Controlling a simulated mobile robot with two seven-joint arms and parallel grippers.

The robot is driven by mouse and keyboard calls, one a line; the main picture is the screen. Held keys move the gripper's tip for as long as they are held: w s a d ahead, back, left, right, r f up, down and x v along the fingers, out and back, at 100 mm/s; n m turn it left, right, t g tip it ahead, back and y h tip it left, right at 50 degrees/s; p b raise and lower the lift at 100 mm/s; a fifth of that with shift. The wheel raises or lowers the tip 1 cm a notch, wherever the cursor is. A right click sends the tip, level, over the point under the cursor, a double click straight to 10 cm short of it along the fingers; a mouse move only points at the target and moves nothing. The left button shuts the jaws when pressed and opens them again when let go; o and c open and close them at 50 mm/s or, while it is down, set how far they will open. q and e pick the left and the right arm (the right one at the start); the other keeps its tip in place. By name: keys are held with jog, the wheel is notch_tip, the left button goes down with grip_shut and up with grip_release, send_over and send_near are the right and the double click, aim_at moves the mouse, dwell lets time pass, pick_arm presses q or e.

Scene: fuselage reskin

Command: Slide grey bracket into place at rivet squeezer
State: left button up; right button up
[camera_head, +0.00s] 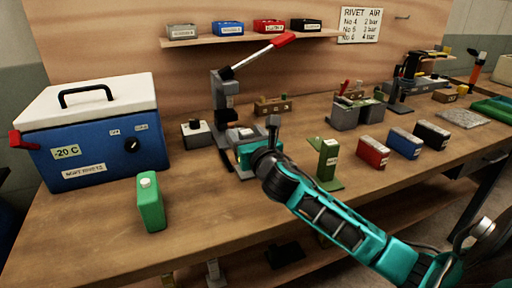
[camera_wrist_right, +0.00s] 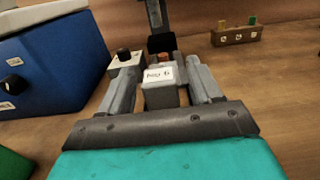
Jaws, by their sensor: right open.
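The rivet squeezer (camera_head: 224,100) stands upright on the bench, with a long lever and red handle reaching up to the right. A small grey block with a white label, which looks like the grey bracket (camera_wrist_right: 160,92), sits at the foot of the squeezer. My right gripper (camera_head: 238,136) is open at the squeezer's base. In the right wrist view its fingers lie on either side of the grey block, with small gaps visible. The block's underside and its contact with the squeezer are hidden. My left gripper is not in view.
A blue cooler (camera_head: 100,150) with a white lid stands at the left, with a green bottle-like block (camera_head: 150,205) before it. A small box with a black knob (camera_head: 196,133) is beside the squeezer. Green, red (camera_head: 372,152), blue and black blocks stand to the right.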

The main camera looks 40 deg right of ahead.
jog(key=v, duration=1.1)
jog(key=shift+d, duration=0.1)
